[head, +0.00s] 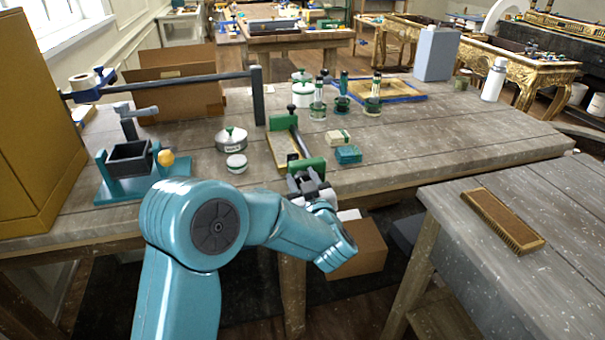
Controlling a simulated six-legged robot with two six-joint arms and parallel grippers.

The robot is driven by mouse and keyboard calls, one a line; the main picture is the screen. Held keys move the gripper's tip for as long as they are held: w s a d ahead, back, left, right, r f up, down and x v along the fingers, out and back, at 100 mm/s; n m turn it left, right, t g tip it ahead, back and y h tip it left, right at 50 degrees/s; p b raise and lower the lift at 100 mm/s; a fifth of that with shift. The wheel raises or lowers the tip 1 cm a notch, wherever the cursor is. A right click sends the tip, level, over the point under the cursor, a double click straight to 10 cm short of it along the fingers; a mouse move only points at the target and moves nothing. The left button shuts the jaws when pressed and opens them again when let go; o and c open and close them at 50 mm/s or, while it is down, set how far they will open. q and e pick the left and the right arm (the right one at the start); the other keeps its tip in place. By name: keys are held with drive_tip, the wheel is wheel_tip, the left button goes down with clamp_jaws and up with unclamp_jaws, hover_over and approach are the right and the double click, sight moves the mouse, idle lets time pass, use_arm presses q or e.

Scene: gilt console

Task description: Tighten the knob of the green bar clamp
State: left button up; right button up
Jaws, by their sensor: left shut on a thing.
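The green bar clamp (304,165) lies near the front edge of the wooden workbench. It has a green block at its near end, another at its far end and a dark bar between them. A flat wooden piece (281,152) lies along the bar. My left gripper (307,180) reaches in from the front and is shut at the clamp's near end, on the knob. The fingers and wrist hide most of the knob. My right gripper is not in view.
Left of the clamp stand a round grey tin (231,142) and a small white-lidded jar (237,164). A dark post (258,95) with a long arm rises behind.

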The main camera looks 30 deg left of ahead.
use_arm(q)
drive_tip(key=m+p, duration=0.3)
drive_tip(key=m, duration=0.1)
drive_tip(key=shift+d+m, duration=0.1)
drive_tip(key=shift+m, duration=0.3)
drive_tip(key=m+p, duration=0.2)
drive_tip(key=m, duration=0.1)
drive_tip(key=shift+m, duration=0.3)
drive_tip(key=m+p, duration=0.2)
drive_tip(key=m, duration=0.2)
drive_tip(key=shift+d+p, duration=0.1)
drive_tip(key=shift+p, duration=0.2)
drive_tip(key=shift+w+f+m+p, duration=0.1)
drive_tip(key=shift+m+p, duration=0.6)
drive_tip(key=shift+m, duration=1)
drive_tip(key=shift+d, duration=0.1)
